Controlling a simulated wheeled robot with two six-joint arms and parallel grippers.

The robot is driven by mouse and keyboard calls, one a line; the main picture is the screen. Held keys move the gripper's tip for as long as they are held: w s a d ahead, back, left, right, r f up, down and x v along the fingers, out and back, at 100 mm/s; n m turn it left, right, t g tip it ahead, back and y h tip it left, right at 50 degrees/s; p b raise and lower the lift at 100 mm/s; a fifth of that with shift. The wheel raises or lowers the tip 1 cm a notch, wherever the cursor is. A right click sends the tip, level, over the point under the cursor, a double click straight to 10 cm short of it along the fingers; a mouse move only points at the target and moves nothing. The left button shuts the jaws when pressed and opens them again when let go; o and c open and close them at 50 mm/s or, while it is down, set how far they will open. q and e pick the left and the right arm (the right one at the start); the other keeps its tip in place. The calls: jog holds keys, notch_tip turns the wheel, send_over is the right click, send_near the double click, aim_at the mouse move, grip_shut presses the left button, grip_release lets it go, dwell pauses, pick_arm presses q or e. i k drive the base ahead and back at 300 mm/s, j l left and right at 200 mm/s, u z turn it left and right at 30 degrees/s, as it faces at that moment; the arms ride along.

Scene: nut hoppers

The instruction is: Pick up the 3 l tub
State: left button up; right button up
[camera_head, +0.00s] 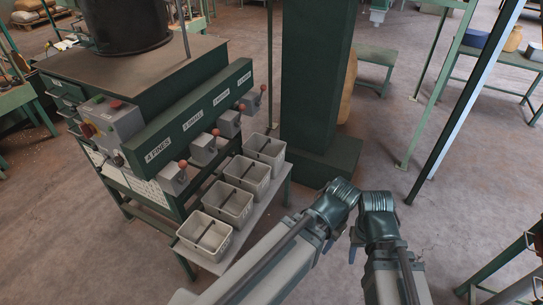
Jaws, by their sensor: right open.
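Several pale grey open tubs with a dark bar handle across the top stand in a row on a low shelf: the nearest tub (204,236), a second tub (228,204), a third tub (247,177) and the farthest tub (265,150). Their small front marks are too small to read, so I cannot tell which is the 3 l tub. My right gripper (377,247) is open, mostly hidden by its own arm, right of the tubs and apart from them. My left gripper (328,249) is mostly hidden behind its arm; only a bluish finger part shows. No tub is held.
A green hopper machine (190,117) with labelled chutes and red-knobbed levers stands behind the tubs. A grey control box (113,121) is at its left end. A dark green column (314,80) rises beyond the farthest tub. Open floor (420,200) lies to the right.

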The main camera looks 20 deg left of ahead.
aim_at(265, 157)
jog(key=i+j, duration=0.15)
jog(key=i, duration=0.45)
jog(key=i+j, duration=0.15)
jog(key=i, duration=0.45)
